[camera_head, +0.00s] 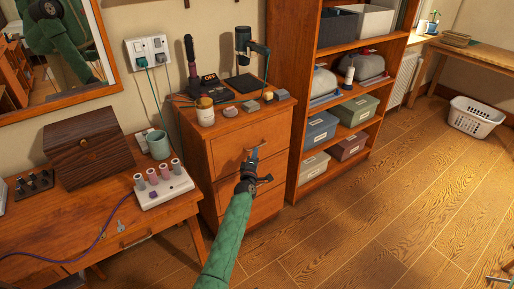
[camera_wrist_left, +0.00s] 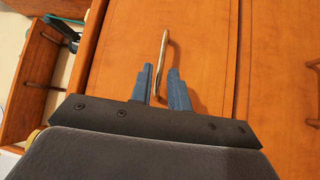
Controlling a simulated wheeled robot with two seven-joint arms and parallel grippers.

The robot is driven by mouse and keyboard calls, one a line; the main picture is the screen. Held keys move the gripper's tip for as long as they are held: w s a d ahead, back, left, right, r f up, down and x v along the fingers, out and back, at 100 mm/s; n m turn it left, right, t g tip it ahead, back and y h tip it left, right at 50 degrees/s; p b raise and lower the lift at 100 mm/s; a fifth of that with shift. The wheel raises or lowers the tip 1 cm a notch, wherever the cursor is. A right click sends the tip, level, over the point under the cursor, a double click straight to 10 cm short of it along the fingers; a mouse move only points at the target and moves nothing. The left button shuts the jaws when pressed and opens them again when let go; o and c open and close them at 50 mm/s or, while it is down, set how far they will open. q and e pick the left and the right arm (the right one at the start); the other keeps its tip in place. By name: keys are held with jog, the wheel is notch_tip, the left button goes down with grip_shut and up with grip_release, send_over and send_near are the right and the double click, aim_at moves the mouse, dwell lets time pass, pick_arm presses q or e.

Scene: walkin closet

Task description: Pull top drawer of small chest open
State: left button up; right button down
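The small chest (camera_head: 192,151) is orange-brown wood with a column of drawers. It stands between the desk and the tall shelf. Its top drawer (camera_head: 228,150) looks shut, flush with the chest front. In the left wrist view the thin metal handle (camera_wrist_left: 163,50) runs down between the two blue fingers of my left gripper (camera_wrist_left: 160,88). The fingers stand apart around it, with a gap visible. A small part at the bottom right edge may be my right gripper, too little shown to tell.
The desk on the left holds a dark wooden box (camera_head: 85,150) and a mug (camera_head: 158,145). The tall shelf (camera_head: 288,100) stands close right. The floor (camera_head: 350,225) in front is clear.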

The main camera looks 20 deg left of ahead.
pick_arm(q)
jog(key=shift+w+a+r, duration=0.15)
jog(key=shift+w, duration=1)
jog(key=shift+w+a+r, duration=0.1)
jog(key=shift+w, duration=1.05)
grip_shut()
